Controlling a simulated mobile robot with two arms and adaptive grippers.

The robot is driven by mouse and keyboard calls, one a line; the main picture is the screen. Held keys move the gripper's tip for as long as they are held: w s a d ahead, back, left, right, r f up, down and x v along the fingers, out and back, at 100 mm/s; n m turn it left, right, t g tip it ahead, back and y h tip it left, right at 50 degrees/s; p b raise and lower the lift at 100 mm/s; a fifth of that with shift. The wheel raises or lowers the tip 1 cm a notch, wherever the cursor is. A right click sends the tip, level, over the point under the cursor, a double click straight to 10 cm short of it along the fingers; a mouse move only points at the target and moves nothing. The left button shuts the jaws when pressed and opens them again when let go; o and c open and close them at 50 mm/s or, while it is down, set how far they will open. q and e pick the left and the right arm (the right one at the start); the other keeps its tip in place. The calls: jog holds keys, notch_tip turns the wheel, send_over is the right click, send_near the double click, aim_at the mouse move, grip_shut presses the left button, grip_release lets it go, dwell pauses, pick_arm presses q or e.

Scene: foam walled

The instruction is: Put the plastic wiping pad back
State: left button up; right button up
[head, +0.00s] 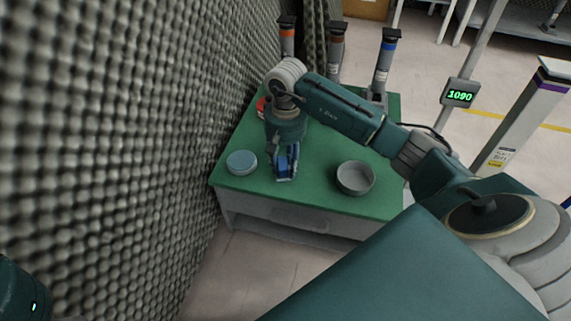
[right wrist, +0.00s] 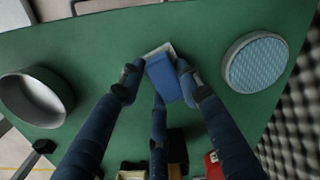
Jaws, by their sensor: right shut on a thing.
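A blue wiping pad (right wrist: 165,80) with a pale grey piece at its far edge is between the fingers of my right gripper (head: 285,172). The right gripper is shut on it, low over the green table (head: 318,185), near the front edge. I cannot tell whether the pad touches the table. The fingers cover its sides in the right wrist view. A round dish with a light blue textured top (head: 241,162) lies left of the gripper and apart from it; it also shows in the right wrist view (right wrist: 255,62). My left gripper is out of view.
An empty grey round bowl (head: 355,178) stands to the right of the gripper. A red item (head: 261,107) is partly hidden behind my right arm. Posts stand behind the table, and a bumpy foam wall (head: 130,130) runs close along its left side.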

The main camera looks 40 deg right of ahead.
jog(key=shift+f, duration=0.2)
jog(key=o, duration=1)
jog(key=shift+r, duration=0.15)
